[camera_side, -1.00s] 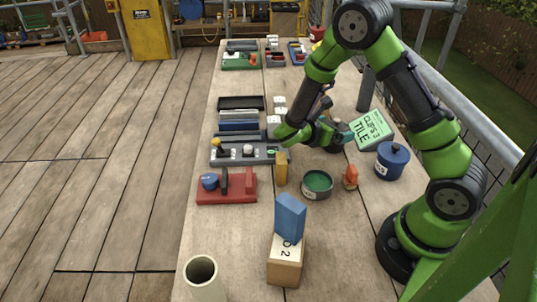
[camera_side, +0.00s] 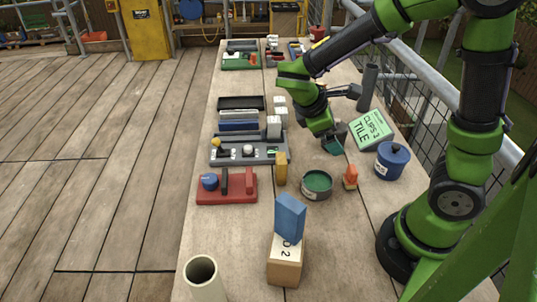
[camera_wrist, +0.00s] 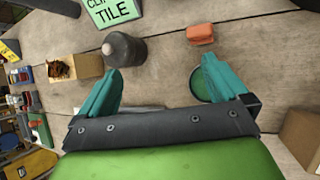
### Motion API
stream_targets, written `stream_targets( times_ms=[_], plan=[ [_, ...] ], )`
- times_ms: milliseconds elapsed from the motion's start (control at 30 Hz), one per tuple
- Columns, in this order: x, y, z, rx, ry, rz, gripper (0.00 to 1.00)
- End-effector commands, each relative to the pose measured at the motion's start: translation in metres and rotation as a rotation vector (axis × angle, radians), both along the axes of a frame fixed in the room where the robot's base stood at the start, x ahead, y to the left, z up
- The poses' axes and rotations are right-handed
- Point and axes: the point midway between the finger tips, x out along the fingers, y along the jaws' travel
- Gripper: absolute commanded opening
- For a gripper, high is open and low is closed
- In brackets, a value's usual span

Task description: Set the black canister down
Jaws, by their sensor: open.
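The black canister (camera_wrist: 125,50), dark with a small round knob on top, stands upright on the wooden table in the wrist view. It is beside the tip of the left finger, outside the gap between the fingers. In the side view it is mostly hidden behind my gripper (camera_side: 335,143). My gripper (camera_wrist: 162,68) is open, its teal fingers spread wide with nothing held between them. I cannot tell whether the left finger touches the canister.
A green "CLIPS 2 TILE" sign (camera_side: 371,130), a blue lidded pot (camera_side: 392,160), an orange piece (camera_side: 350,177) and a green-filled tin (camera_side: 317,184) are nearby. A tall dark cylinder (camera_side: 368,88) stands by the railing. A grey tray (camera_side: 245,150) lies left.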

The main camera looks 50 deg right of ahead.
Motion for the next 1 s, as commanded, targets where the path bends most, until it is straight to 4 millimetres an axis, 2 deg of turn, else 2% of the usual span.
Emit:
stream_targets(
  times_ms=[33,200,433,633,1000],
  plan=[
    [-0.009,0.007,0.012,0.088,-0.114,-0.095,1.00],
    [-0.031,0.040,0.042,0.393,-0.456,-0.425,1.00],
    [-0.043,0.076,0.088,0.775,-0.813,-0.804,1.00],
    [-0.047,0.087,0.109,0.938,-0.930,-0.952,1.00],
    [-0.047,0.089,0.111,0.953,-0.938,-0.968,1.00]
  ],
)
